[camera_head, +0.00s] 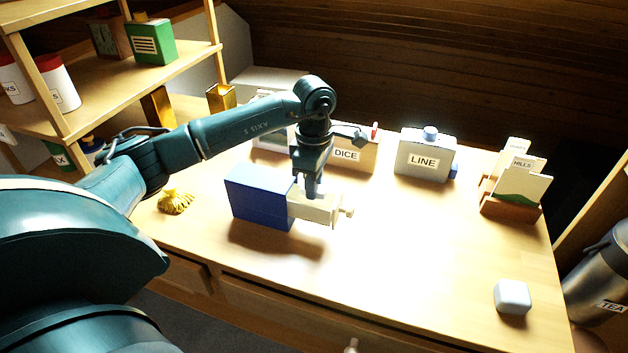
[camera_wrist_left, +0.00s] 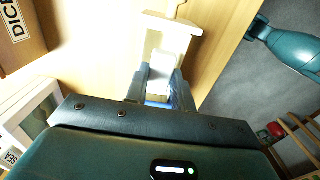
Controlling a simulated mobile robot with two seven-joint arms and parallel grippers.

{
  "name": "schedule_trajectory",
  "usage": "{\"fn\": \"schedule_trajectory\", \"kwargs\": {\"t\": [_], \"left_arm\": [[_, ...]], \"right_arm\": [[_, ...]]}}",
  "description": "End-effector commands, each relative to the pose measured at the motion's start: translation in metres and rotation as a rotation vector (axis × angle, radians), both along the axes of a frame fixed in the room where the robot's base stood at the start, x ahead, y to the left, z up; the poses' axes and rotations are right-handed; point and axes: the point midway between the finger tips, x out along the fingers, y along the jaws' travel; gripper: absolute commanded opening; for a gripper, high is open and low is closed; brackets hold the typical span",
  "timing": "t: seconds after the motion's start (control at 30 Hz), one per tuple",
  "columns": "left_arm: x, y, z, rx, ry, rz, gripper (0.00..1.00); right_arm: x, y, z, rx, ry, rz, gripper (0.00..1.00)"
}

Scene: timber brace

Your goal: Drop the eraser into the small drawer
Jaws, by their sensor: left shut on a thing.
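A blue box (camera_head: 262,197) stands on the desk with its small cream drawer (camera_head: 322,208) pulled out to the right, its knob at the end. My left gripper (camera_head: 313,190) points down over the open drawer. In the left wrist view, my left gripper (camera_wrist_left: 160,88) is shut on a white block, the eraser (camera_wrist_left: 162,72), with the pale drawer (camera_wrist_left: 165,30) below and beyond it. In the head view the eraser is largely hidden by the fingers. I cannot tell how deep it sits relative to the drawer walls. My right gripper is not in view.
Behind stand a DICE box (camera_head: 352,155) and a LINE box (camera_head: 425,158). A card holder (camera_head: 510,206) is at the right, and a white rounded block (camera_head: 512,297) near the front right. A yellow crumpled thing (camera_head: 176,201) lies left. The desk's right middle is clear.

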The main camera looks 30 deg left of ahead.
Motion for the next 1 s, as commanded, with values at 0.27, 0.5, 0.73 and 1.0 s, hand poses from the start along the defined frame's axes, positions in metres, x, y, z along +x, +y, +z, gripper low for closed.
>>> {"fn": "schedule_trajectory", "kwargs": {"t": [0.27, 0.5, 0.73, 1.0], "left_arm": [[0.0001, 0.0002, -0.0106, 0.000, 0.000, 0.001, 0.03], [0.0001, 0.0002, -0.0101, 0.000, 0.000, 0.001, 0.03], [0.0001, 0.0002, -0.0101, 0.000, -0.001, 0.001, 0.42], [0.0001, 0.0001, -0.0102, 0.000, 0.000, 0.000, 0.50]], "right_arm": [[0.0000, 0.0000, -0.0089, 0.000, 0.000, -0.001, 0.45], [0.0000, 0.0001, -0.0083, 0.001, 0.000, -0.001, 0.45], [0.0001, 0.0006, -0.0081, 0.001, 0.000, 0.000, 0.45], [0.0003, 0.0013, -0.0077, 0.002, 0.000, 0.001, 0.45]]}}
